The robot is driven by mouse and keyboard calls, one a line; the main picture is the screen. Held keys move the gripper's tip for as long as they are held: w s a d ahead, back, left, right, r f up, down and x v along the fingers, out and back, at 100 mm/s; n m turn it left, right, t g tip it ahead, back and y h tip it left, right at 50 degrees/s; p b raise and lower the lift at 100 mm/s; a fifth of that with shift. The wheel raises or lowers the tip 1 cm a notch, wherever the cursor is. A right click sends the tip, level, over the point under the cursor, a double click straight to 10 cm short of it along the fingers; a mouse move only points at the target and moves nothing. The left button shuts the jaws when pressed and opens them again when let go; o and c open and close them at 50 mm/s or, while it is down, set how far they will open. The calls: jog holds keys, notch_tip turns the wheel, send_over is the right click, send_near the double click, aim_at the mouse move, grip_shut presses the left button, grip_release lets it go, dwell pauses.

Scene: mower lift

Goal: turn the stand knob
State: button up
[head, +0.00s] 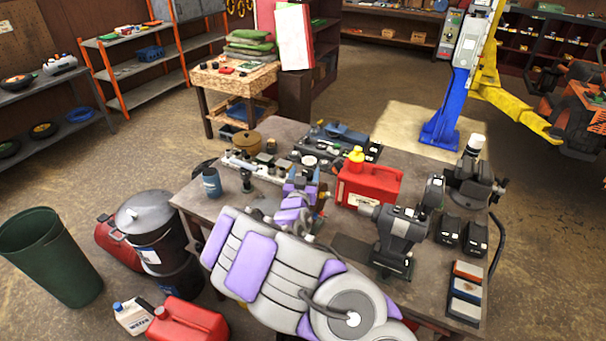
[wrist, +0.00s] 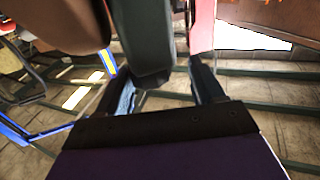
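I cannot single out the stand knob with certainty in either view. In the head view my gripper (head: 303,188) is over the workbench (head: 345,243), left of the red case (head: 368,186). In the wrist view my gripper (wrist: 165,95) has its two dark fingers spread apart. A dark grey-green piece (wrist: 146,42) comes down between them from the top, with a gap on its right; I cannot tell whether it touches the left finger. A brown rounded shape (wrist: 60,25) fills the upper left, and a pink-red strip (wrist: 201,25) is at the upper right.
The bench is crowded: a drill (head: 400,228), a vise (head: 472,180), small black boxes and a blue can (head: 211,183). A blue post (head: 447,105) with yellow arms and an orange mower (head: 585,110) stand behind right. Bins and red jugs are on the floor at left.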

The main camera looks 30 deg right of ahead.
aim_at(311, 177)
jog(key=d, duration=0.3)
jog(key=shift+w+f, duration=0.2)
jog(key=shift+w, duration=0.15)
jog(key=shift+a, duration=0.35)
jog(key=shift+s+a+r, duration=0.1)
jog(key=shift+a+r, duration=0.05)
jog(key=shift+a, duration=0.35)
jog(key=shift+s+a+r, duration=0.1)
jog(key=shift+a, duration=0.35)
jog(key=c, duration=0.5)
jog(key=shift+c, duration=0.6)
jog(key=shift+d, duration=0.5)
jog(key=c, duration=0.3)
jog(key=shift+f, duration=0.15)
jog(key=shift+c, duration=0.2)
